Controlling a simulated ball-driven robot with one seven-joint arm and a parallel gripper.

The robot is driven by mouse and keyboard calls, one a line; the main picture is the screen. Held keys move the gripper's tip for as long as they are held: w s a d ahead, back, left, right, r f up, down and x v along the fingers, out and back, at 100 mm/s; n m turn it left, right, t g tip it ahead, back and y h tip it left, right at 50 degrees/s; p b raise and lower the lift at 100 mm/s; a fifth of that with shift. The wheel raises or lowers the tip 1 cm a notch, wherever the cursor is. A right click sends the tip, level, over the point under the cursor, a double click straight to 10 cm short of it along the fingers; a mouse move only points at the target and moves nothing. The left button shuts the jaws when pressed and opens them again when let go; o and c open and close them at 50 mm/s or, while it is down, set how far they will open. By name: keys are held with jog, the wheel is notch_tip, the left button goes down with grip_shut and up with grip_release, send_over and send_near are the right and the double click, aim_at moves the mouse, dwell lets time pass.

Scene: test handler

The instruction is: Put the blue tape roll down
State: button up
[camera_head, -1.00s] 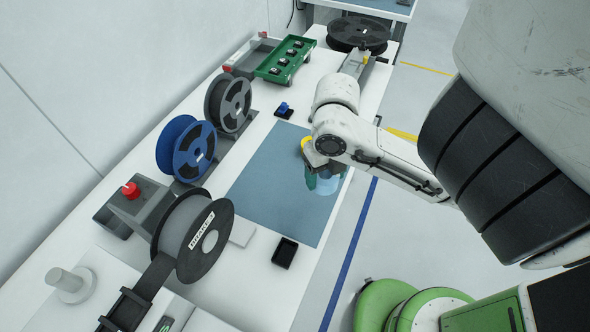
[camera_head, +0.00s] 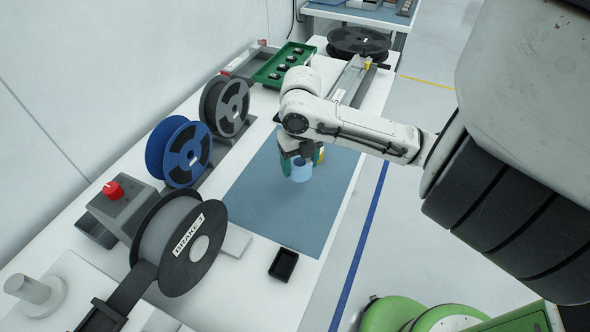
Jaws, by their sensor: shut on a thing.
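The light blue tape roll (camera_head: 301,172) is held at my gripper (camera_head: 302,161), over the blue-grey mat (camera_head: 262,205) on the white bench. My gripper is shut on the roll, with a green finger at its left and a green and yellow finger at its right. The arm and gripper hide part of the roll. I cannot tell whether the roll touches the mat or hangs just above it.
Left of the mat stand a blue reel (camera_head: 180,152), a grey reel (camera_head: 225,106) and a large black reel (camera_head: 180,245). A small black tray (camera_head: 283,265) sits at the mat's near edge. A green tray (camera_head: 284,65) is farther back. The near part of the mat is clear.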

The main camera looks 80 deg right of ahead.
aim_at(295, 163)
jog(key=d+f, duration=0.1)
jog(key=w+f, duration=0.1)
jog(key=shift+w+d+f, duration=0.2)
jog(key=shift+d+f, duration=0.1)
jog(key=shift+d, duration=0.05)
jog(key=shift+w+d+f, duration=0.1)
jog(key=shift+f, duration=1.6)
jog(key=o, duration=1.1)
jog(key=shift+f, duration=0.1)
notch_tip(295, 163, up, 12)
jog(key=shift+r, duration=0.15)
